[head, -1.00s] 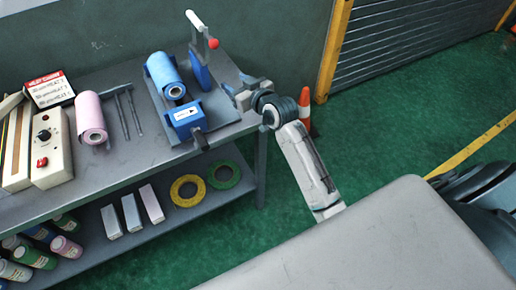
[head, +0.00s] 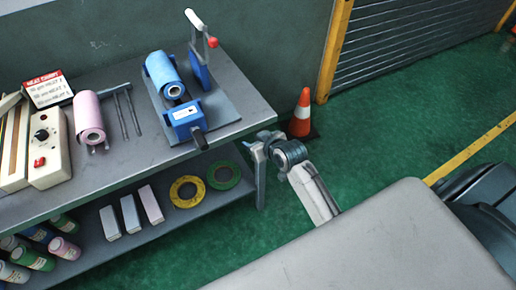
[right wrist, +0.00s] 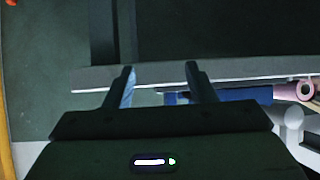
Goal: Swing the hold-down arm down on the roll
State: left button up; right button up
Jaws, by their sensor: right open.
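The hold-down arm (head: 196,28) stands raised at the back of a film dispenser, with a white grip at its top and a red knob (head: 212,42) beside it. The roll of blue film (head: 163,74) lies in the dispenser below and left of the arm, apart from it. The blue front block (head: 187,120) has a dark bar sticking out. My right gripper (head: 254,152) is open and empty, off the front right corner of the bench, well away from the arm. In the right wrist view its two fingers (right wrist: 160,84) show apart with nothing between. My left gripper is not in view.
The grey bench (head: 235,92) also holds a pink roll (head: 89,118), dark rods and a control box (head: 48,150). Its lower shelf carries tape rings (head: 187,191), boxes and cans. An orange cone (head: 301,112) stands on the floor right of the bench.

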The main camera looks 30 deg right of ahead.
jog(key=shift+s+d+f, duration=0.1)
jog(key=shift+s+f, duration=0.15)
jog(key=shift+f, duration=0.45)
jog(key=shift+s+d+f, duration=0.1)
jog(key=shift+s+f, duration=0.15)
jog(key=shift+f, duration=0.45)
